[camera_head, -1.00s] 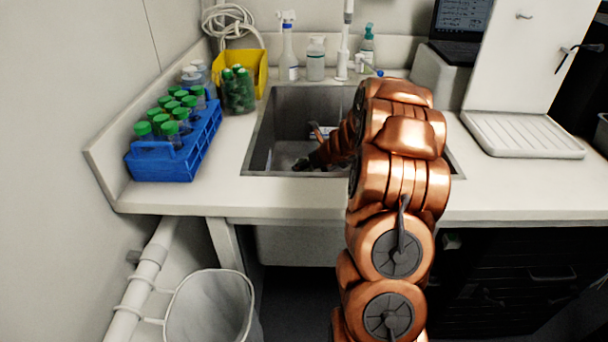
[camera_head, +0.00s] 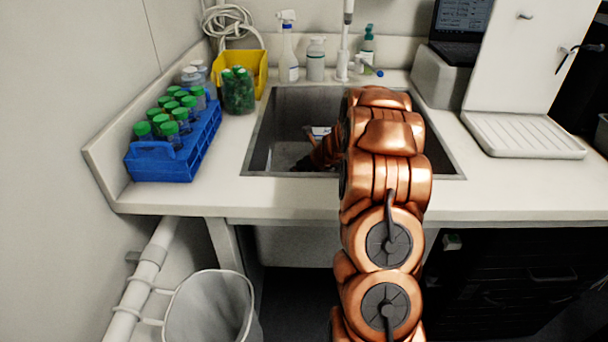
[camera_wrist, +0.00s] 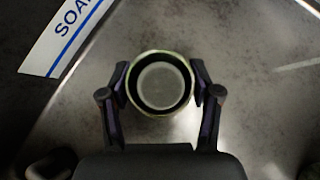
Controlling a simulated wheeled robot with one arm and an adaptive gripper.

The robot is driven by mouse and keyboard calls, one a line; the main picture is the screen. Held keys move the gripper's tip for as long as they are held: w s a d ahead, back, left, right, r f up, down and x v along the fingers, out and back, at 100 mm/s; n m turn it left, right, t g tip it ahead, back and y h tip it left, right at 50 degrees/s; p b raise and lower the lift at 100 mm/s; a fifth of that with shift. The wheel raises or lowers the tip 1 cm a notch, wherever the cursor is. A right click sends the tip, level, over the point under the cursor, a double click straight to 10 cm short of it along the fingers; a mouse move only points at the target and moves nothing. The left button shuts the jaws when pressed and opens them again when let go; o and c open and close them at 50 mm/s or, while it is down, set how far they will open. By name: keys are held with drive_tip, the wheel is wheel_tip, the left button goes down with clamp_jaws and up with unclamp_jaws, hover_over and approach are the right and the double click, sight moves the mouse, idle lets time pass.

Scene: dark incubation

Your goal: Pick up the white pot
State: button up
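In the wrist view, a round pot (camera_wrist: 160,108) with a pale greenish-white rim and a dark inner wall stands on the sink floor, seen from above. My gripper (camera_wrist: 160,82) is spread open with one finger on each side of the pot. The fingertips are very close to its rim; I cannot tell whether they touch it. In the head view, my arm reaches down into the sink (camera_head: 280,120) and hides the pot and most of my gripper.
A white label reading "SOA" (camera_wrist: 65,35) lies beside the pot.

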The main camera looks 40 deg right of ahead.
drive_tip(key=c, duration=0.7)
wheel_tip(320, 180, up, 10)
drive_tip(key=p, duration=0.3)
